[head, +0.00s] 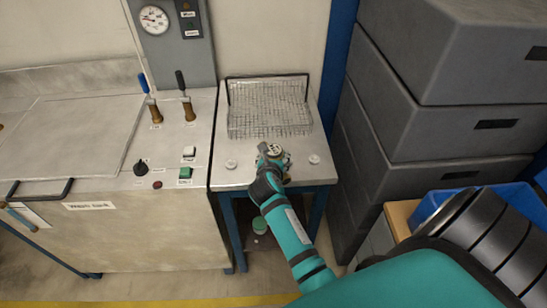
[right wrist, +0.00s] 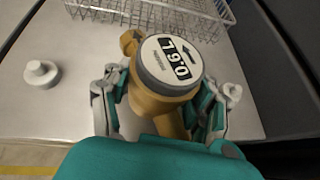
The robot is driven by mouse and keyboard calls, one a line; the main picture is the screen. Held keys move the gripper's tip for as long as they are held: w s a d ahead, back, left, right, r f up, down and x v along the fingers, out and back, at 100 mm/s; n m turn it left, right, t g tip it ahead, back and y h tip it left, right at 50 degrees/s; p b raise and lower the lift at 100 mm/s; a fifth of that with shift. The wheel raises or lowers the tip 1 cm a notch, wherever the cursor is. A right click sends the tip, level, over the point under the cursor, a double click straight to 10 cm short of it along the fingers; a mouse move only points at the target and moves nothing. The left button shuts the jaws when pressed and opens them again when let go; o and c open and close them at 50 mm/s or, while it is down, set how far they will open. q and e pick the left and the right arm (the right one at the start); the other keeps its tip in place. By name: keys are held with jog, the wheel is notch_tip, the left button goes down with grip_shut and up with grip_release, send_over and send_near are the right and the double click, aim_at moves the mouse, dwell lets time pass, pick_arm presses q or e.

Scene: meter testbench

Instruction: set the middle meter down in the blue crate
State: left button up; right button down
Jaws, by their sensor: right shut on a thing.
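The middle meter (right wrist: 172,68) is a brass-coloured body with a grey-rimmed round face reading digits. It sits between the two fingers of my right gripper (right wrist: 158,108), which is shut on it. In the head view the meter (head: 274,149) is at the small metal table, between two white round fittings; I cannot tell whether it still touches its place. My right gripper (head: 270,159) partly covers it there. The blue crate (head: 426,206) is at the lower right of the head view, largely hidden by my arm. My left gripper is not in view.
A wire basket (head: 268,108) stands behind the meter. White fittings (head: 231,164) and (head: 314,160) flank it on the table. Stacked grey boxes (head: 430,110) rise between table and crate. A test bench (head: 120,230) with levers is at left.

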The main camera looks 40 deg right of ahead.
jog(key=shift+c, duration=1.9)
grip_release()
jog(key=v, duration=1.2)
jog(key=s+a+f+m+g+y, duration=0.1)
jog(key=a+f+m+y, duration=0.15)
jog(key=f, duration=0.55)
jog(key=s+a+f+m+y, duration=0.1)
jog(key=a+f, duration=0.2)
jog(key=f, duration=0.5)
jog(key=s+a+f+m+g+y, duration=0.1)
jog(key=s+a+f+m+y, duration=0.15)
jog(key=f, duration=0.55)
jog(key=s+a+f+m+g+y, duration=0.1)
jog(key=s+f+m+g, duration=0.3)
jog(key=s+f+m, duration=0.9)
jog(key=s+f+y, duration=0.1)
jog(key=s+f, duration=0.7)
jog(key=s, duration=0.2)
jog(key=shift+f+g+b, duration=0.15)
jog(key=shift+g+b, duration=0.15)
jog(key=shift+o, duration=0.3)
jog(key=s+d+f+m, duration=0.1)
jog(key=s+m, duration=0.2)
jog(key=s, duration=0.2)
jog(key=s+d+f+m+g, duration=0.1)
jog(key=s+d+f+m, duration=0.1)
jog(key=s, duration=0.4)
jog(key=shift+f+m+g, duration=0.3)
jog(key=shift+m, duration=0.4)
